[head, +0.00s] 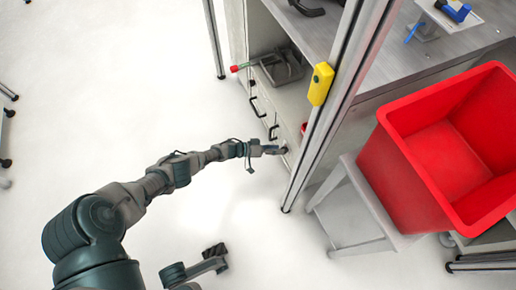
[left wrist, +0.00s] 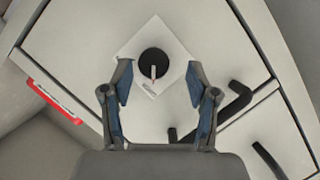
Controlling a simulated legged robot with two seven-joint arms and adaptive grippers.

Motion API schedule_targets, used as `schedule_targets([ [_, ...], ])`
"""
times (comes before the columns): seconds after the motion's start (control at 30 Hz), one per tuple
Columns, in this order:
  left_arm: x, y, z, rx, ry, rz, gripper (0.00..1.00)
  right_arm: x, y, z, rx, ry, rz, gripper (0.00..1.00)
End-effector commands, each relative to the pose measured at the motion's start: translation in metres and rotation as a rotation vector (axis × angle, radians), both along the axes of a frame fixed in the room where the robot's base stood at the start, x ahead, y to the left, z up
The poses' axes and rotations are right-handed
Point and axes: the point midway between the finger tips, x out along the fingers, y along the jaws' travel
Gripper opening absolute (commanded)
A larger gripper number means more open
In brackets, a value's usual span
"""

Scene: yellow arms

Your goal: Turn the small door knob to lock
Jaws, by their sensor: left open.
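In the left wrist view, my left gripper (left wrist: 158,75) is open. Its two blue-padded fingers stand apart on either side of the plate's lower half, with the knob between and slightly beyond the tips. I cannot tell whether they touch. In the head view, my left gripper (head: 283,150) reaches the cabinet front and hides the knob. Part of what seems my right gripper (head: 215,253) shows low down, its fingers unclear.
Black handles (left wrist: 268,158) sit on neighbouring cabinet fronts. A metal post with a yellow box (head: 320,84) stands right of my left gripper. A red bin (head: 405,165) rests on a grey stand (head: 350,205) further right.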

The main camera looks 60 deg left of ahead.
Motion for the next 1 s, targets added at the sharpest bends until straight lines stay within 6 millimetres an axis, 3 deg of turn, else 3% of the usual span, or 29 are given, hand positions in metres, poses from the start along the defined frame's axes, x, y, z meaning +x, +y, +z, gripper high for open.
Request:
schedule_targets([
  [0.53,-0.083,0.033,0.023,-0.001,0.006,0.000,0.59,0.000,-0.001,0.000,0.002,0.001,0.000,0.40],
  [1.0,-0.092,0.037,0.027,-0.002,0.004,0.001,0.59,0.004,0.001,-0.002,0.000,0.005,-0.001,0.40],
])
